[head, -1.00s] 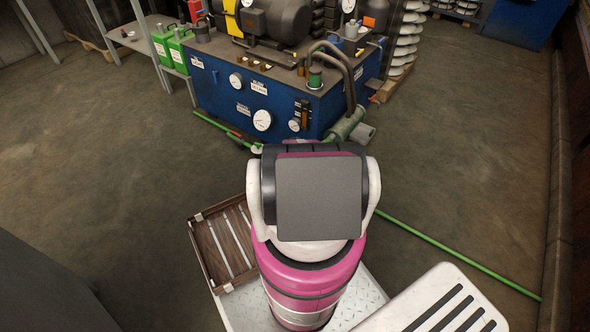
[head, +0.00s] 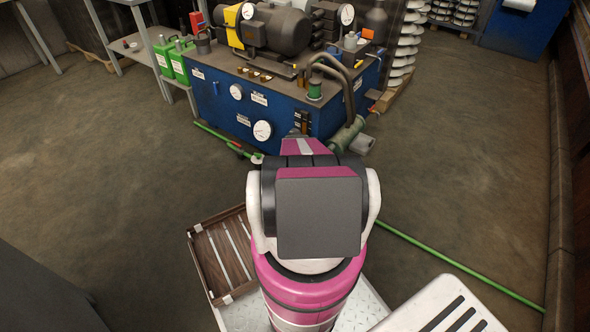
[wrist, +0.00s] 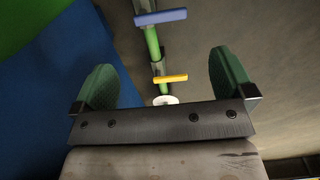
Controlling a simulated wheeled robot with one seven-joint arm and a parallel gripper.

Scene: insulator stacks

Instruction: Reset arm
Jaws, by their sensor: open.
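My gripper (wrist: 164,88) shows in the wrist view with its two green finger pads spread wide apart and nothing between them. Beyond the pads are a green pipe with a blue handle (wrist: 160,17) and a yellow handle (wrist: 170,78). A round white part (wrist: 165,100) lies just past the gripper's front edge. In the head view my pink and white arm points away from me toward the blue hydraulic unit, and its own body hides the gripper there.
The blue hydraulic unit (head: 207,97) with gauges, hoses and a motor stands ahead. A green pipe (head: 455,262) runs along the floor to the right. A wooden slatted tray (head: 205,262) is at the left of my base. Green canisters (head: 179,66) stand beside the unit. Open floor lies left and right.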

